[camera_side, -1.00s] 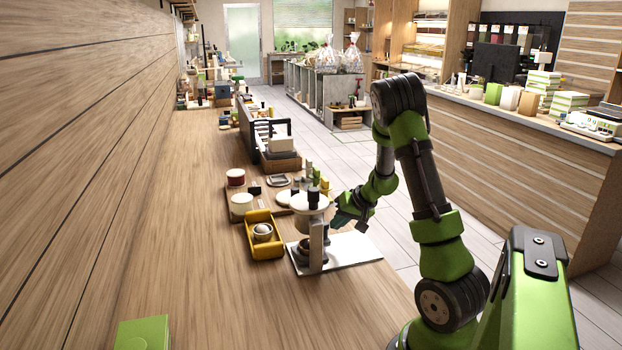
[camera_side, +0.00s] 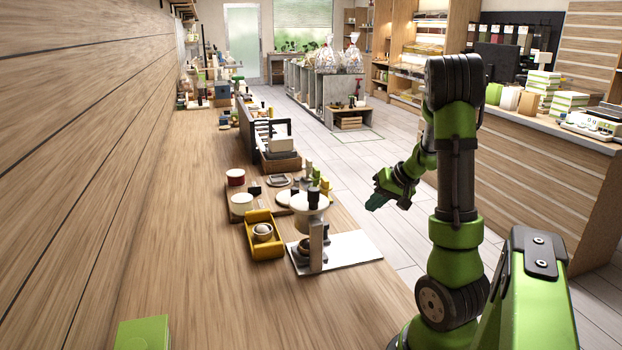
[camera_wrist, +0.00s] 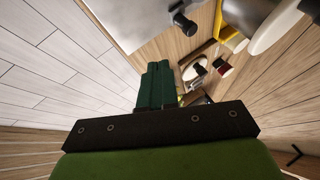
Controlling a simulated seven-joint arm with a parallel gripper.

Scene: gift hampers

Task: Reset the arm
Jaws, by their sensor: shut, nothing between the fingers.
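My gripper (camera_side: 376,201) is shut and empty. In the side view it hangs over the floor, off the right edge of the wooden table (camera_side: 190,200) and apart from everything on it. In the wrist view its dark green fingers (camera_wrist: 155,86) are together, with nothing between them. My green and dark grey arm stands at the right of the side view.
Nearest my gripper is a white board (camera_side: 345,250) with a stand on it. Left of it are a yellow tray (camera_side: 264,245) holding a small cup, and white tubs (camera_side: 241,203). A green box (camera_side: 143,333) lies at the front. The aisle floor (camera_side: 400,235) is clear.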

